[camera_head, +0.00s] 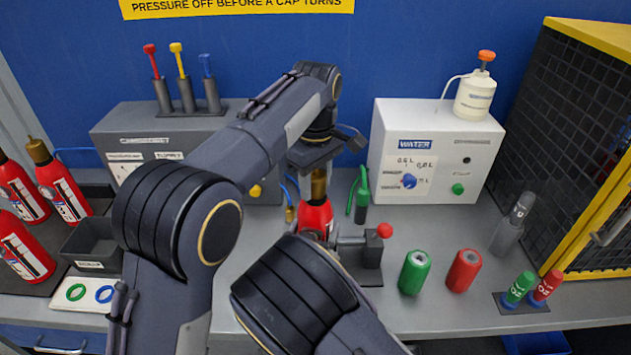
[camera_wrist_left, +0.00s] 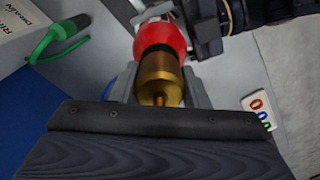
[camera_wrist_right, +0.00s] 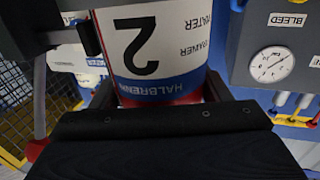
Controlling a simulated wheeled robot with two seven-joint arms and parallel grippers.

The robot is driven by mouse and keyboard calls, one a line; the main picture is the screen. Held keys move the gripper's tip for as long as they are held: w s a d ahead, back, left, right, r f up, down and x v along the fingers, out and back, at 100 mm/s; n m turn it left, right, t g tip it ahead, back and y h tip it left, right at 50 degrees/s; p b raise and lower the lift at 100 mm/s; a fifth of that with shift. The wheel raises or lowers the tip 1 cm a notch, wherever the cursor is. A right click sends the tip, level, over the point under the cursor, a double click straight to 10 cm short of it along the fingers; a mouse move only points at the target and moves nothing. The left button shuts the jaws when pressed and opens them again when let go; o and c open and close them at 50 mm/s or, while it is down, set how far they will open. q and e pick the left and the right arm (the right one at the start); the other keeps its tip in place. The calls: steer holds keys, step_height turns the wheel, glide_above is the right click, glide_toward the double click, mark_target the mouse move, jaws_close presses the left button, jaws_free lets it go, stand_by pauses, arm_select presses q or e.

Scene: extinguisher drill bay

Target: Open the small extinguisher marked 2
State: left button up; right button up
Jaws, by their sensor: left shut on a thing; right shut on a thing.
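The small extinguisher marked 2 (camera_head: 315,217) stands upright on the bench, red with a brass cap (camera_head: 319,186). My left gripper (camera_head: 318,176) reaches down from above and is shut on the brass cap, which sits between its fingers in the left wrist view (camera_wrist_left: 160,75). My right gripper (camera_wrist_right: 160,92) is shut around the red body; the right wrist view shows the white label with a large 2 (camera_wrist_right: 138,47) between its fingers. In the head view my right arm hides the lower body and the right fingers.
A grey clamp with a red knob (camera_head: 384,230) stands right beside the extinguisher. Green (camera_head: 414,272) and red (camera_head: 463,270) cylinders stand further right. A white WATER box (camera_head: 437,170) and a grey gauge box (camera_head: 120,127) stand behind. Larger red extinguishers (camera_head: 63,190) are at left.

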arm_select(q)
steer(key=shift+n, duration=1)
steer(key=o, duration=1.1)
steer(key=shift+r, duration=0.1)
